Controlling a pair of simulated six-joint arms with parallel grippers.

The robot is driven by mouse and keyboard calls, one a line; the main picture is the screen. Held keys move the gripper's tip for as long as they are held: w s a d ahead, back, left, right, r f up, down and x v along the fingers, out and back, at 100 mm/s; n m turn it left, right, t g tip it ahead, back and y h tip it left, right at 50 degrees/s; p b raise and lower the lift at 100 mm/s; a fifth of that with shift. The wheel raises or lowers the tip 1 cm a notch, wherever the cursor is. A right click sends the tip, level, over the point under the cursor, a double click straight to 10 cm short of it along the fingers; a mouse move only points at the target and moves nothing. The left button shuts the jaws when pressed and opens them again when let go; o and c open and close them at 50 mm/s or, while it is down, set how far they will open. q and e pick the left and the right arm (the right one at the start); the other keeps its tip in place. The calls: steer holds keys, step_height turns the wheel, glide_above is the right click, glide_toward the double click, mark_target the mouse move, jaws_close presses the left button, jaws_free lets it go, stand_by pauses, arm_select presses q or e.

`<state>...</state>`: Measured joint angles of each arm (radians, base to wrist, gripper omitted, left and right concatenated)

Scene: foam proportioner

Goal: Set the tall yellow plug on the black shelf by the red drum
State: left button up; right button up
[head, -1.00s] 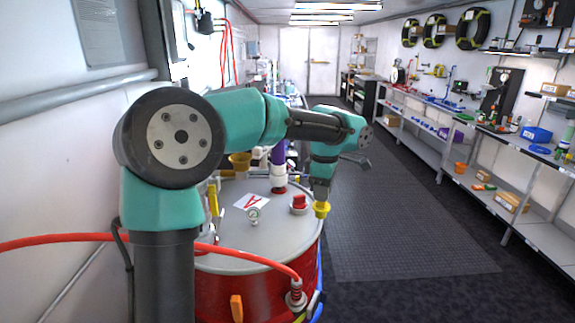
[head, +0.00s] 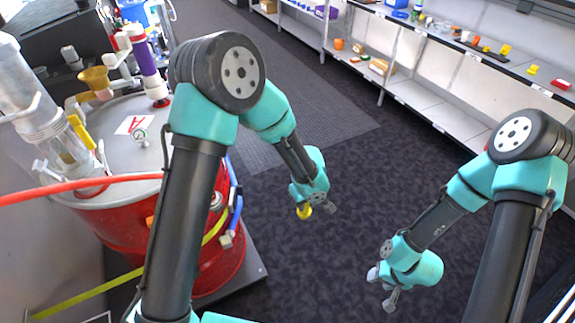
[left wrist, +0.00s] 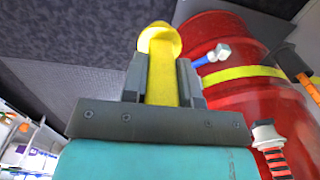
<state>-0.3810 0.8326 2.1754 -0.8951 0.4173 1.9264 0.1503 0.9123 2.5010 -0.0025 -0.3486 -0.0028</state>
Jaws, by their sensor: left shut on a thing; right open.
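The yellow plug (head: 304,212) is in my left gripper (head: 311,203), above the dark floor to the right of the red drum (head: 218,262) and clear of it. In the left wrist view the plug (left wrist: 161,75) lies between the two shut fingers, its wide round end outward. The red drum (left wrist: 225,50) is behind and to the right there. A black shelf-like surface (head: 50,38) shows behind the drum at upper left, partly cut off by the frame. My right gripper (head: 382,288) is open and empty, low at lower right.
A red hose (head: 80,187) crosses in front. Long shelving (head: 430,105) with small parts lines the right. The dark floor between is clear.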

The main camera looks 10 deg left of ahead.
arm_select(q)
steer(key=s+d+f+m, duration=0.3)
steer(key=s+d+f, duration=0.2)
steer(key=s, duration=0.6)
step_height(320, 180, down, 3)
steer(key=shift+s+r, duration=0.1)
steer(key=shift+s, duration=0.15)
steer(key=shift+d, duration=0.1)
